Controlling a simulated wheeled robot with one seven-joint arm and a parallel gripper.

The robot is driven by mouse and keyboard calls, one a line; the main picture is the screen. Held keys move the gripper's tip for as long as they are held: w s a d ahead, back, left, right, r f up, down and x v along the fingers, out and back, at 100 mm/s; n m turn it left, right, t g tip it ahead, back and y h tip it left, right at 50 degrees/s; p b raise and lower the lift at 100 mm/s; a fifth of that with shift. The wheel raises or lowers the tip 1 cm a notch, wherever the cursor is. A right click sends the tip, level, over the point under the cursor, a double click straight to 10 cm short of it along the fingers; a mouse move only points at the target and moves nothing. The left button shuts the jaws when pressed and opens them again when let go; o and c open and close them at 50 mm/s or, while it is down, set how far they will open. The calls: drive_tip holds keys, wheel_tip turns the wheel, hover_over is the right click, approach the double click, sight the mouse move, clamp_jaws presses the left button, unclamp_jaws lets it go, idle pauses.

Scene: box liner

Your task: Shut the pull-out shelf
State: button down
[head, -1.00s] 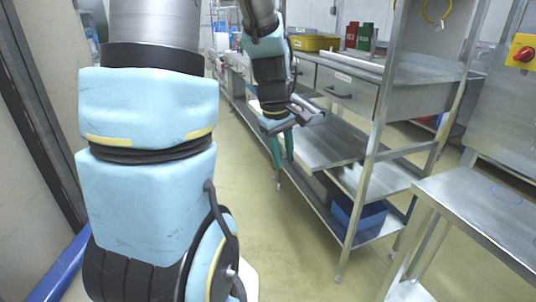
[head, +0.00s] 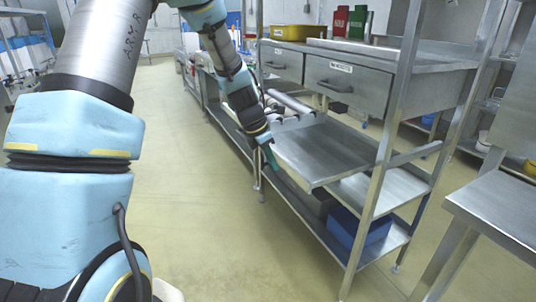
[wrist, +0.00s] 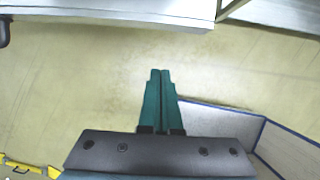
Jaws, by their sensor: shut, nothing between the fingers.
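The pull-out shelf (head: 325,158) is a flat grey metal board under the drawers of the steel bench. In the head view it sticks out from the bench frame toward the left. My gripper (head: 274,163) is beside the shelf's left, outer edge and points downward. Its teal fingers are together and hold nothing. The wrist view shows the closed fingertips (wrist: 160,73) over bare floor, with a pale metal edge across the top. I cannot tell whether the gripper touches the shelf.
The steel bench (head: 440,58) has drawers with dark handles above the shelf. A blue bin (head: 345,229) sits on its low shelf. A metal side table (head: 505,205) stands at the right. The floor (head: 205,225) left of the bench is clear. The wrist view shows a blue-edged panel (wrist: 215,120).

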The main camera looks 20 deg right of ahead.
sight(290, 170)
drive_tip(key=shift+w+d+f+p, duration=0.15)
drive_tip(key=shift+d+f+p, duration=0.45)
drive_tip(key=shift+d+f, duration=0.75)
drive_tip(key=shift+w+d+f+p, duration=0.15)
drive_tip(key=shift+d+f+p, duration=0.45)
drive_tip(key=shift+d+f, duration=0.75)
drive_tip(key=shift+d+r, duration=0.25)
drive_tip(key=shift+r, duration=0.05)
drive_tip(key=shift+d, duration=0.15)
